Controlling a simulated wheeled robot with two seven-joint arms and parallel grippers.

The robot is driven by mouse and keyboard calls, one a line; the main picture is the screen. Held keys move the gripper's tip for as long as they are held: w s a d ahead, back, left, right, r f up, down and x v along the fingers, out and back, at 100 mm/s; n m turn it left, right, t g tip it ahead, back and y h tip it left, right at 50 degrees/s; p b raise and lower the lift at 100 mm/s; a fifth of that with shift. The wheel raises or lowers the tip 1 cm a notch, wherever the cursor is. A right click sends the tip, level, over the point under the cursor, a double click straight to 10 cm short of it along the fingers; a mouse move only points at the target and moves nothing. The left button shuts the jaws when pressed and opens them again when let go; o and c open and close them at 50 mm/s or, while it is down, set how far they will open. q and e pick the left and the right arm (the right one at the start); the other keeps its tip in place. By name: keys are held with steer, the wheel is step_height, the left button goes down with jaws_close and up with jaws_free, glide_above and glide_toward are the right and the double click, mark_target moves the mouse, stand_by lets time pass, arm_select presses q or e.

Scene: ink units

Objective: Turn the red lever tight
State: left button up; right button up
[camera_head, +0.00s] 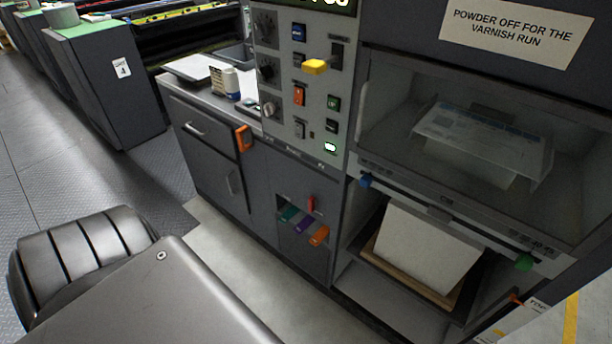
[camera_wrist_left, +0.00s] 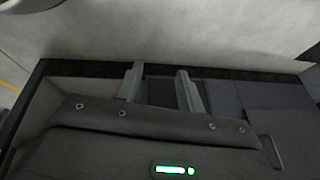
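The red lever (camera_head: 311,203) is a small upright handle on the dark lower panel of the machine in the head view. It stands above and beside a row of teal (camera_head: 288,213), purple (camera_head: 303,224) and orange (camera_head: 319,237) levers. No gripper is near it in that view. My left gripper (camera_wrist_left: 158,82) shows only in the left wrist view, with its two fingers apart and nothing seen between them. The red lever cannot be made out in the wrist view. My right gripper is not in view.
The control panel (camera_head: 318,105) with knobs and a yellow lever (camera_head: 314,66) is above. A tray with a paper stack (camera_head: 425,248) is at right. The floor before the levers is clear.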

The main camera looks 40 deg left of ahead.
arm_select(q)
steer(key=w+a+t+b, duration=0.35)
steer(key=w+a, duration=0.25)
steer(key=w, duration=0.3)
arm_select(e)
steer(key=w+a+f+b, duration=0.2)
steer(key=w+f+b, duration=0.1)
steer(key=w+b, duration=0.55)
arm_select(q)
steer(key=n+t+b, duration=0.1)
steer(key=t+b, duration=0.5)
steer(key=t, duration=0.4)
glide_toward(310, 201)
steer(key=shift+h, duration=0.3)
steer(key=w, duration=0.3)
steer(key=w+b, duration=0.1)
steer(key=w, duration=0.5)
steer(key=shift+w+a+f, duration=0.15)
steer(key=shift+a+f, duration=0.05)
steer(key=shift+a, duration=0.2)
steer(key=shift+w, duration=0.1)
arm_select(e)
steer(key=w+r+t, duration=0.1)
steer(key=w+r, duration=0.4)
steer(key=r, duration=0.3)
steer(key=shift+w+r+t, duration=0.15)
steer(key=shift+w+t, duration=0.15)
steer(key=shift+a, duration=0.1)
arm_select(q)
steer(key=shift+c, duration=0.5)
